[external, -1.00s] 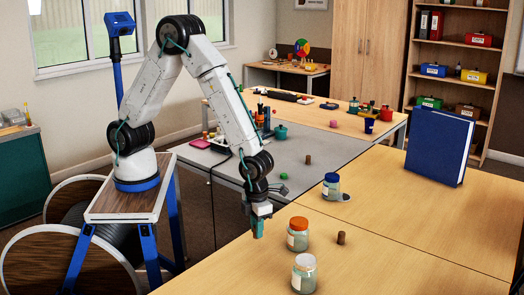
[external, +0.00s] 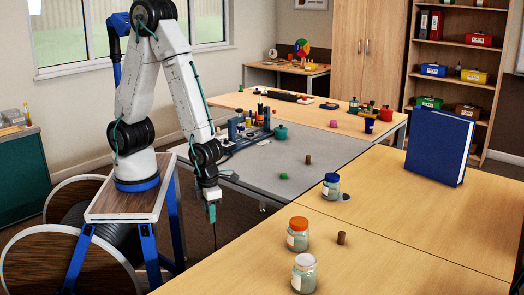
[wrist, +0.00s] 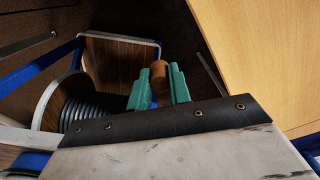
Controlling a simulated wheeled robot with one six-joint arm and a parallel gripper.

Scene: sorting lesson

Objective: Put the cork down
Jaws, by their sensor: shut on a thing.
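My gripper (external: 211,215) hangs pointing down beside the left edge of the tables, near my own base. In the wrist view its green fingers are shut on a brown cork (wrist: 159,76), which sits between the fingertips. Below the cork are dark floor and part of my own platform, not a tabletop. In the external view the held cork cannot be made out. Two similar brown cylinders stand elsewhere: one (external: 341,238) on the near wooden table (external: 400,257), the other (external: 308,159) on the grey table (external: 330,148).
An orange-lidded jar (external: 298,236), a white-lidded jar (external: 304,275) and a blue-lidded jar (external: 331,188) stand on the wooden tables. A green lump (external: 284,176) lies on the grey table. A large blue book (external: 439,147) stands farther back. The near table's right part is clear.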

